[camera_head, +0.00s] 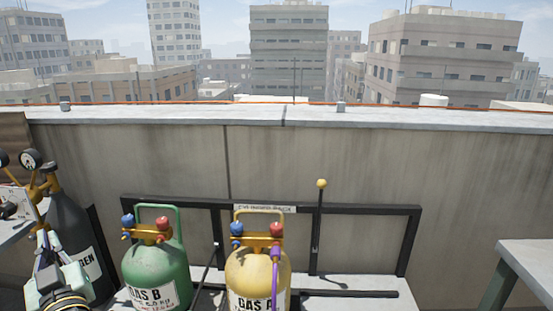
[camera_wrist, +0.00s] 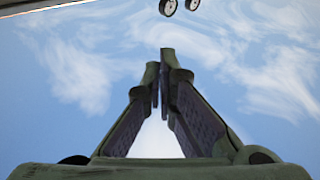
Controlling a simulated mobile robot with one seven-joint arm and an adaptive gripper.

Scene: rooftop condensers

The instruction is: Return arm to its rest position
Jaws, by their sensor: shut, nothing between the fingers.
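My gripper (camera_head: 46,240) stands at the lower left of the head view, fingers pointing up, in front of the dark cylinder and its gauges. In the wrist view my gripper (camera_wrist: 165,60) has its fingertips together, with nothing between them. Sky fills most of the wrist view behind the fingers. Most of my arm is outside the head view.
A dark cylinder (camera_head: 72,235) with round gauges (camera_head: 31,159) is close to my gripper. A green GAS B cylinder (camera_head: 156,268) and a yellow GAS A cylinder (camera_head: 255,278) stand by a black rack (camera_head: 365,211). A table (camera_head: 528,262) is at right.

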